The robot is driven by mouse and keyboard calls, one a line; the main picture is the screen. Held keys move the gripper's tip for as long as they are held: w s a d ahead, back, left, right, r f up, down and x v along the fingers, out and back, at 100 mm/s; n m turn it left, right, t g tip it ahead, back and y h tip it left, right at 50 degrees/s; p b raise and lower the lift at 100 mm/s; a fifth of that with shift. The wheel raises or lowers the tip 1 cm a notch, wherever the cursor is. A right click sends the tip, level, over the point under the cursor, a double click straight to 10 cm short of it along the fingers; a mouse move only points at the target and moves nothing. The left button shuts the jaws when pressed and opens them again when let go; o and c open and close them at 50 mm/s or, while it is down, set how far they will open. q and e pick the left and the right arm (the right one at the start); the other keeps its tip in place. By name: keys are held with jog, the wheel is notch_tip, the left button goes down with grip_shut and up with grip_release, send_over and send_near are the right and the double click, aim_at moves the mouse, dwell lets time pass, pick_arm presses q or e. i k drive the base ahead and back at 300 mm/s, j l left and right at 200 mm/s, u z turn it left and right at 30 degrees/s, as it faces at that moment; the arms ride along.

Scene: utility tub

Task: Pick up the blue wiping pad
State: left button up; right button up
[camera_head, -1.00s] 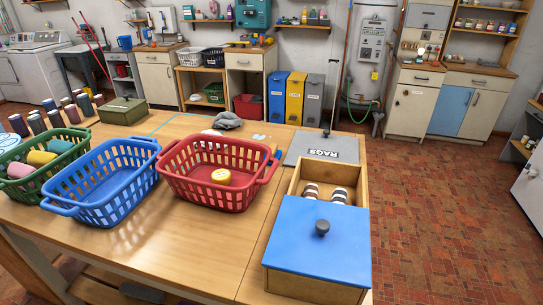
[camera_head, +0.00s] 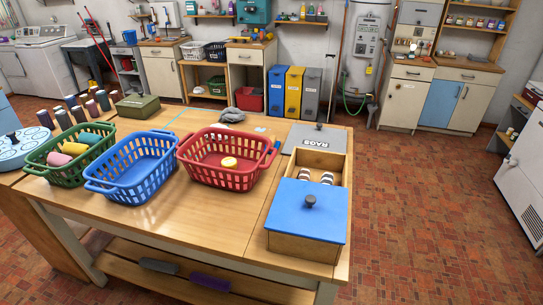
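I see no pad that is clearly a blue wiping pad. On the low shelf under the workbench lie a flat grey pad (camera_head: 159,266) and a flat purple pad (camera_head: 209,283), side by side and apart. Neither of my grippers is in view.
On the workbench (camera_head: 180,218) stand a green basket (camera_head: 61,170) with rolls, an empty blue basket (camera_head: 133,173), a red basket (camera_head: 226,168) holding a yellow item, and a wooden box (camera_head: 305,243) with a blue lid. Red floor at right is clear.

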aim_at(276, 144)
jog(key=k+l+u, duration=0.15)
jog(key=u, duration=1.05)
jog(key=l, duration=3.7)
jog(key=i+u, duration=0.05)
